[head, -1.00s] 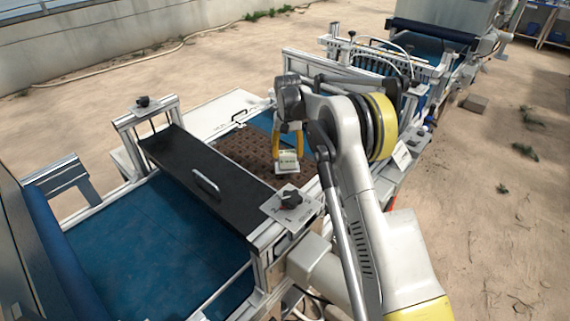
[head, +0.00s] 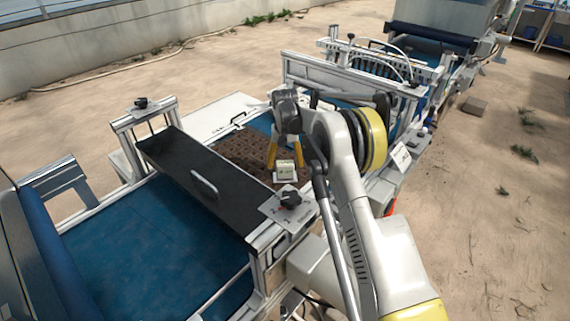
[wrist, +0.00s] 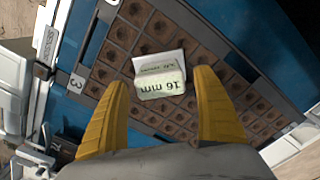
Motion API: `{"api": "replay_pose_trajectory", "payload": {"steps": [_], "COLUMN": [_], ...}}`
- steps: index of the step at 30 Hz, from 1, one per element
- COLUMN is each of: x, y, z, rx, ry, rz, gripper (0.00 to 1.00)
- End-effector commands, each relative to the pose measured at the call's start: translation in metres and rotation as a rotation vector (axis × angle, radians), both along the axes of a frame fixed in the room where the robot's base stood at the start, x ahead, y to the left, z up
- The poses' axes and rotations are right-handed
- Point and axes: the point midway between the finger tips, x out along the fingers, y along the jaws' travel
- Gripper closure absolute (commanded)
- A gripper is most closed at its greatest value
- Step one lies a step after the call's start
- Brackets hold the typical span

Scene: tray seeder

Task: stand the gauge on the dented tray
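The gauge (head: 286,171) is a small pale block marked "16 mm"; its label also shows in the wrist view (wrist: 161,84). It appears to stand on the brown dented tray (head: 243,147), whose rows of square dimples fill the middle of the wrist view (wrist: 118,38). My gripper (head: 285,163) is low over the tray with its yellow fingers on either side of the gauge. In the wrist view my gripper (wrist: 160,82) is open, with a gap between each finger and the gauge. The gauge's underside is hidden.
The tray lies on a blue belt (head: 160,235) between metal side rails. A black cover plate with a handle (head: 205,188) spans the belt close to the left of the gauge. A black knob (head: 290,199) stands in front of it. A frame (head: 335,75) crosses behind.

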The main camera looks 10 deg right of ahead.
Motion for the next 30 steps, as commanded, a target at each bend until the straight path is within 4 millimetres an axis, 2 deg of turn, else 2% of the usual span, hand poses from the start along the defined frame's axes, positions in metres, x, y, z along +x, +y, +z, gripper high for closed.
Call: {"api": "replay_pose_trajectory", "payload": {"steps": [8, 11, 21, 30], "x": [0.0, 0.0, 0.0, -0.004], "y": [0.0, 0.0, 0.0, 0.0], "z": [0.007, 0.022, 0.097, 0.134], "rx": [0.0, 0.0, 0.0, 0.0], "ry": [0.0, 0.0, 0.0, -0.01], "rz": [0.0, 0.0, 0.0, 0.003], "gripper": [0.21, 0.21, 0.21, 0.21]}}
